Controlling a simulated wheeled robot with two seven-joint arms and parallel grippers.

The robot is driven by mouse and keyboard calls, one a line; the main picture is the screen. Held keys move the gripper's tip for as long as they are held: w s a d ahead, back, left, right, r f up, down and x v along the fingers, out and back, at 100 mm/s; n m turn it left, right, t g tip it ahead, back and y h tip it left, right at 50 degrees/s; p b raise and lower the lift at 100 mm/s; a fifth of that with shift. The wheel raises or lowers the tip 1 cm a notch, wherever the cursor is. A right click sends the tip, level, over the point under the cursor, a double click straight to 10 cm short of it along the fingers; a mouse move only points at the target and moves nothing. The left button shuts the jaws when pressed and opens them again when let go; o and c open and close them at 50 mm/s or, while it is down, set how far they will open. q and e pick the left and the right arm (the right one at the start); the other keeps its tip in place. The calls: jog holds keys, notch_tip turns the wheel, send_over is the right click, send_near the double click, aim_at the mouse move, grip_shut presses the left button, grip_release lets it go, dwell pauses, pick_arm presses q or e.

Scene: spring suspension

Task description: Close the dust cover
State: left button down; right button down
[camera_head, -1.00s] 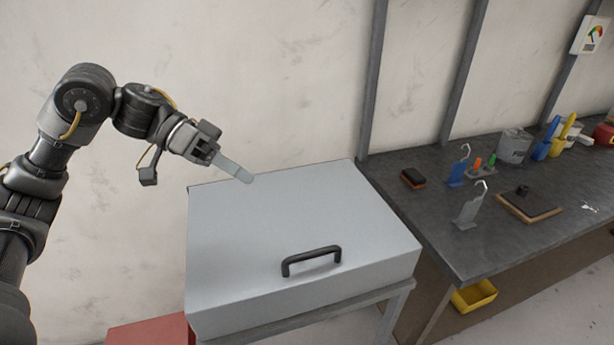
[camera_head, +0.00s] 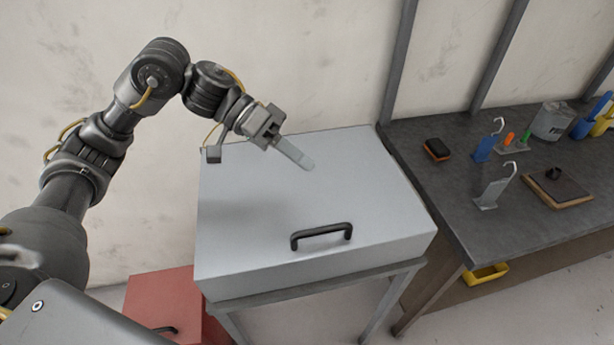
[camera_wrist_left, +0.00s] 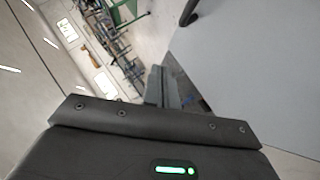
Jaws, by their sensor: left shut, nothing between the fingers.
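The dust cover (camera_head: 270,205) is a light grey box-like lid with a black handle (camera_head: 321,235) near its front edge. It lies flat and looks shut over the grey stand (camera_head: 310,282) beneath it. My left gripper (camera_head: 309,165) is shut and empty, its fingers over the rear part of the cover. I cannot tell whether the fingertips touch it. In the left wrist view the cover's grey surface (camera_wrist_left: 255,75) fills the right side, with the handle at the top. What is under the cover is hidden. My right gripper is not in view.
A red box (camera_head: 165,305) stands on the floor at left of the stand. A dark workbench (camera_head: 440,185) is close at the right, with hooked stands, a brush (camera_head: 437,150) and a can (camera_head: 552,121). A yellow bin (camera_head: 487,274) sits below it. The wall is behind.

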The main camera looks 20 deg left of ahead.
aim_at(327, 227)
pick_arm(q)
jog(key=shift+s+d+f+p, duration=0.25)
jog(key=shift+s+d+f, duration=0.4)
jog(key=shift+f, duration=0.2)
jog(key=shift+s+d+f+p, duration=0.25)
jog(key=shift+s+d+f, duration=0.35)
jog(key=shift+f, duration=0.25)
jog(key=f, duration=0.2)
jog(key=s+f, duration=0.1)
jog(key=f, duration=0.1)
jog(key=d+f, duration=0.1)
jog(key=f, duration=0.1)
jog(key=shift+s+f, duration=0.1)
jog(key=shift+s, duration=0.2)
jog(key=shift+s+a+f, duration=0.1)
jog(key=shift+s+f, duration=0.15)
jog(key=shift+f, duration=0.4)
jog(key=w+a+r+p, duration=0.2)
jog(key=a+r, duration=0.7)
jog(key=r, duration=0.1)
jog(key=shift+r, duration=0.2)
